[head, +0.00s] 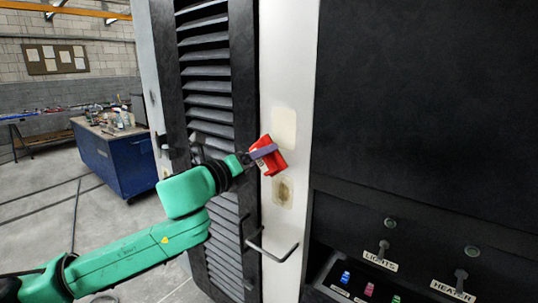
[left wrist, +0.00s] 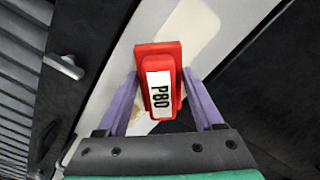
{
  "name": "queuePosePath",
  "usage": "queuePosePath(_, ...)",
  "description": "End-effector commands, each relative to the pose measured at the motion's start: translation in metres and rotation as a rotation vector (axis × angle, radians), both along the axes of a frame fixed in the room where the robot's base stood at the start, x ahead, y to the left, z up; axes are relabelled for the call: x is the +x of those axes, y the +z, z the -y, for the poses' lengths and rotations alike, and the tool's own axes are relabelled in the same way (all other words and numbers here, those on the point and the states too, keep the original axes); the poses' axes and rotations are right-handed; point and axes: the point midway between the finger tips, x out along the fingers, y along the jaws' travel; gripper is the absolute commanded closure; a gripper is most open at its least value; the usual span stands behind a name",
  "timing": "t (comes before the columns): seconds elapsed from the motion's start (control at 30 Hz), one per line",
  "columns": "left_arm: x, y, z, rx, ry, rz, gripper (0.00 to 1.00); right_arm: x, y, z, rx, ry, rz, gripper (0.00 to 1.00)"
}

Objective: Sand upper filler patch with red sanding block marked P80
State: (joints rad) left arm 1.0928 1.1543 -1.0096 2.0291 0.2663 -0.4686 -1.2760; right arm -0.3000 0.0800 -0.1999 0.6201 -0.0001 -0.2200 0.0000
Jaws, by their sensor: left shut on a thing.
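The red sanding block (head: 272,161) is held in my left gripper (head: 264,152), in front of the white panel. In the left wrist view the block (left wrist: 157,58) shows its white P80 label, with the purple fingers of my left gripper (left wrist: 161,80) closed on its two sides. The upper filler patch (head: 284,122) is a smooth cream rectangle on the white panel, just above the block; it also shows in the left wrist view (left wrist: 198,32) behind the block. I cannot tell whether the block touches the panel. My right gripper is not in view.
A lower patch (head: 283,193) with a brown stain lies below the block. A bent metal handle (head: 272,252) sticks out under it. Dark louvres (head: 208,85) stand left of the panel, and a black console with switches (head: 400,265) is right. A blue workbench (head: 115,160) stands behind.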

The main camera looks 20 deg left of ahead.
Motion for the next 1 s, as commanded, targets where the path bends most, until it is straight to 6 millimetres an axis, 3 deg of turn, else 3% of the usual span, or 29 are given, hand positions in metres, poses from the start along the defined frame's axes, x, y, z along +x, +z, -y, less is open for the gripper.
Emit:
queuePosePath(0.13, -0.012, 0.0, -0.004, 0.003, -0.001, 0.001, 0.84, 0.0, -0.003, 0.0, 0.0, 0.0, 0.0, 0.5)
queuePosePath(0.43, -0.015, 0.0, -0.005, 0.002, -0.001, 0.001, 0.84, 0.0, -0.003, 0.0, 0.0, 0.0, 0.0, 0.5)
queuePosePath(0.7, -0.04, -0.001, -0.015, 0.003, -0.001, 0.002, 0.84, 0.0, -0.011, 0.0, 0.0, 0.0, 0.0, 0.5)
queuePosePath(1.0, -0.041, 0.001, -0.015, 0.002, -0.002, 0.001, 0.84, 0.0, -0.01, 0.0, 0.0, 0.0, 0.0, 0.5)
